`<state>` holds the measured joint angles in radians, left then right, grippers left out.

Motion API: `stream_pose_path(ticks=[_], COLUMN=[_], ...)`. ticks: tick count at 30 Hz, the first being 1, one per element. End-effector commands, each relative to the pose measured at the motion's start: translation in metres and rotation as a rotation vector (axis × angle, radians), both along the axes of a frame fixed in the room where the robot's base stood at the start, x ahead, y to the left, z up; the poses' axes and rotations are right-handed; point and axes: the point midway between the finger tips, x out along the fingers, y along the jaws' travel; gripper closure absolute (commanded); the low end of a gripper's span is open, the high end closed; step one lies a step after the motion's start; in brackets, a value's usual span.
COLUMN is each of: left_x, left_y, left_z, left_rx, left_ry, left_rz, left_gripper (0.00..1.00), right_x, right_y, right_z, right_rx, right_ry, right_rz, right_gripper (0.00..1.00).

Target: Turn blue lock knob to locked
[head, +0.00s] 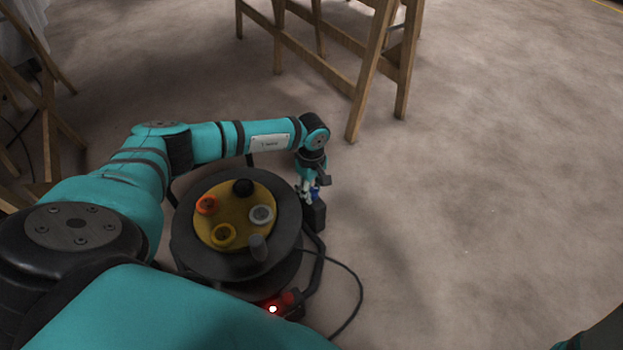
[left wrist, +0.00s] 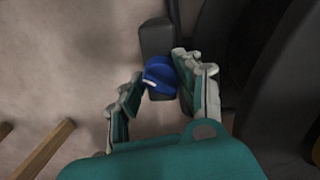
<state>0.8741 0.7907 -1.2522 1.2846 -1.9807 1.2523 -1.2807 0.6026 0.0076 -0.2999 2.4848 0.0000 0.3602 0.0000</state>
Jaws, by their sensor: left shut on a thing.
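The blue lock knob (left wrist: 158,74) is a round blue knob on a dark box-shaped housing (left wrist: 155,36). In the left wrist view it sits between the fingers of my left gripper (left wrist: 160,68), which is shut on it. In the head view my left gripper (head: 309,188) points down at the dark housing (head: 318,216) beside the reel, and only a small bit of blue shows there. The fingers partly hide the knob, and I cannot read its locked or unlocked marking.
A black cable reel (head: 187,243) with a yellow disc (head: 232,200) and several coloured caps stands left of the housing. A black cable (head: 358,300) lies on the floor. Wooden trestles (head: 372,70) stand behind. The floor on the right is clear.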

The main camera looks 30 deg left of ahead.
Motion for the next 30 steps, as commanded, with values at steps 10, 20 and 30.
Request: stream_pose_path(ticks=[10,20,30], left_x=[-0.0005,-0.0005,-0.0007], left_y=[-0.0005,-0.0005,-0.0004], left_z=[-0.0003,-0.0006,-0.0007], left_rx=[0.0,0.0,0.001], left_ry=[0.002,0.002,0.002], left_rz=[-0.173,-0.218,-0.218], left_gripper=[0.97,0.97,0.61], right_x=[0.0037,0.0025,0.0021], right_y=[-0.0003,-0.0006,-0.0006], right_z=[-0.0014,-0.0016,-0.0016], right_rx=[-0.001,0.0,0.0], right_ry=[0.016,0.014,0.013], right_rz=[0.0,0.001,0.001], right_gripper=[0.6,0.6,0.6])
